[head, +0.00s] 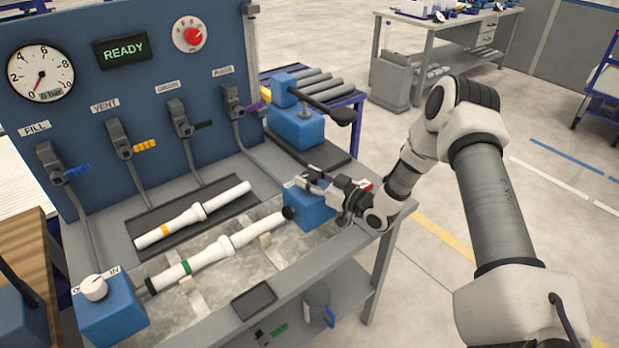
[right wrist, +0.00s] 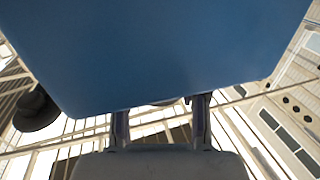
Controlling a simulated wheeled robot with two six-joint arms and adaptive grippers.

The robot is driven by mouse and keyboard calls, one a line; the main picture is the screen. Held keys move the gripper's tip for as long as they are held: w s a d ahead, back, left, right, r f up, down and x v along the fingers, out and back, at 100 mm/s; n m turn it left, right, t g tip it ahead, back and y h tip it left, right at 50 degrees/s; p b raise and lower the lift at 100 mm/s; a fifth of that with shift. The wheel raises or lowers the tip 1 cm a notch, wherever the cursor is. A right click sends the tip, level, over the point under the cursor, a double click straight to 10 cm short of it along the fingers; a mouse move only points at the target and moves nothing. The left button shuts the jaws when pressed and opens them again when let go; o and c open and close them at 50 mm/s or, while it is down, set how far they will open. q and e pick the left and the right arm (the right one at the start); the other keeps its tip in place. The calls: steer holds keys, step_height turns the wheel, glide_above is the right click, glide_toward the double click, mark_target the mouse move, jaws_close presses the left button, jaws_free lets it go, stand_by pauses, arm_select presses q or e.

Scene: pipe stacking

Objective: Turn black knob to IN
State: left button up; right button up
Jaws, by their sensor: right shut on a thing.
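The right blue block (head: 312,212) stands at the right end of the metal trough, with a black round end piece (head: 288,212) facing the pipe. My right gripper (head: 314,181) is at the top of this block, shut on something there. I take it to be the black knob, but the fingers and the block hide it. In the right wrist view the blue block (right wrist: 165,50) fills the upper half and my right fingers (right wrist: 160,122) reach up behind its edge. The left blue block (head: 108,312) carries a white knob (head: 94,288) beside an IN label. My left gripper is out of view.
A white pipe with a green band (head: 225,247) lies in the trough (head: 262,262). Another with an orange band (head: 195,215) lies on a dark tray. A blue panel with valves, gauge and red knob (head: 190,36) rises behind.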

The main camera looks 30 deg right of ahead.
steer(key=m+h+b, duration=0.1)
steer(key=m+h, duration=0.1)
steer(key=h, duration=0.1)
steer(key=m+h+b, duration=0.1)
steer(key=h+b, duration=0.1)
steer(key=m+h+b, duration=0.2)
steer(key=h, duration=0.1)
steer(key=shift+a+f+m+t+h, duration=0.15)
steer(key=shift+f+m+t+h, duration=0.15)
steer(key=shift+t, duration=0.1)
steer(key=m+g+h+b, duration=0.1)
steer(key=m+h+b, duration=0.1)
steer(key=h, duration=0.2)
steer(key=shift+r+m+b, duration=0.15)
steer(key=shift+m+b, duration=0.15)
steer(key=shift+m, duration=0.1)
steer(key=m+g+h, duration=0.1)
steer(key=h, duration=0.1)
steer(key=m+g+h+b, duration=0.1)
steer(key=m+g+h, duration=0.1)
steer(key=shift+w+r+m+h, duration=0.1)
steer(key=shift+r+m+h, duration=0.05)
steer(key=shift+m+h, duration=0.2)
steer(key=shift+m+g+h+b, duration=0.3)
steer(key=shift+m+g+h, duration=1.55)
steer(key=shift+g, duration=0.45)
steer(key=shift+r, duration=0.1)
steer(key=o, duration=1.2)
steer(key=shift+d, duration=0.2)
steer(key=shift+c, duration=0.2)
